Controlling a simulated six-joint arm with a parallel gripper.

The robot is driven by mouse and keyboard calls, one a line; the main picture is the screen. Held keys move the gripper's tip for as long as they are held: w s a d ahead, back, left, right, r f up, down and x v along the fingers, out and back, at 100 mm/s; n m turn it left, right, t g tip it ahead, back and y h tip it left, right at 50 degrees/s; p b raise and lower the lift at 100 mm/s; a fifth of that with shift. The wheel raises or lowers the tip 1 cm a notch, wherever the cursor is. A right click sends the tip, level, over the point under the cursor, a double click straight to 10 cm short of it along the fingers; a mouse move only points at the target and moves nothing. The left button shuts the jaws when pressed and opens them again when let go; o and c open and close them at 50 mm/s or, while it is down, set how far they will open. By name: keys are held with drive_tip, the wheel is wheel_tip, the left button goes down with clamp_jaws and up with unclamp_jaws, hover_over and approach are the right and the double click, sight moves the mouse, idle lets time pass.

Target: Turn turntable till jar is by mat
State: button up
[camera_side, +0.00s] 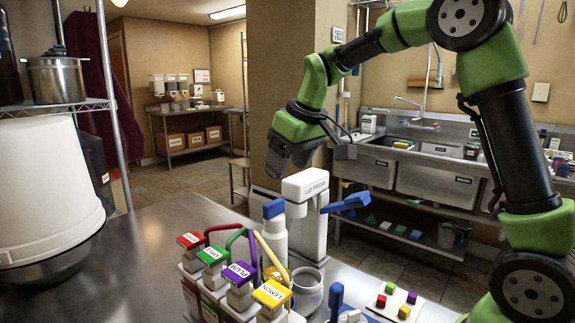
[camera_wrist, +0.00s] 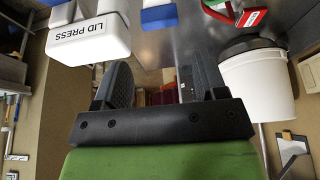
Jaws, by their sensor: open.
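My gripper (camera_side: 289,160) is open and empty, raised above and behind the lid press. In the wrist view its two dark fingers (camera_wrist: 163,82) stand apart with nothing between them. A small pale round vessel (camera_side: 309,290), possibly the jar, stands on the steel counter behind the pump bottles. A pale board (camera_side: 413,313) with several small coloured cubes lies at the lower right; I cannot tell whether it is the mat. I cannot make out a turntable in either view.
The white lid press (camera_side: 305,186) with a blue lever (camera_side: 345,202) stands below my gripper and shows in the wrist view (camera_wrist: 88,38). Labelled pump bottles (camera_side: 238,278) crowd the front. The steel counter (camera_side: 150,250) between is bare.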

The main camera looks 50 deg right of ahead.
sight(274, 202)
drive_tip(key=c, duration=0.3)
drive_tip(key=shift+w+m, duration=0.3)
drive_tip(key=shift+m, duration=0.2)
drive_tip(key=shift+c, duration=0.3)
drive_tip(key=w+m+g, duration=0.1)
drive_tip(key=m, duration=0.3)
drive_tip(key=w+m+g, duration=0.1)
drive_tip(key=m, duration=0.4)
drive_tip(key=w+m+g, duration=0.1)
drive_tip(key=m, duration=0.3)
drive_tip(key=shift+d+r+g, duration=0.1)
drive_tip(key=shift+d+g, duration=0.1)
drive_tip(key=shift+g, duration=0.2)
drive_tip(key=m, duration=0.4)
drive_tip(key=shift+w+a+g, duration=0.1)
drive_tip(key=shift+a+g, duration=0.1)
drive_tip(key=shift+g, duration=0.1)
wheel_tip(274, 202, down, 10)
drive_tip(key=shift+r, duration=0.1)
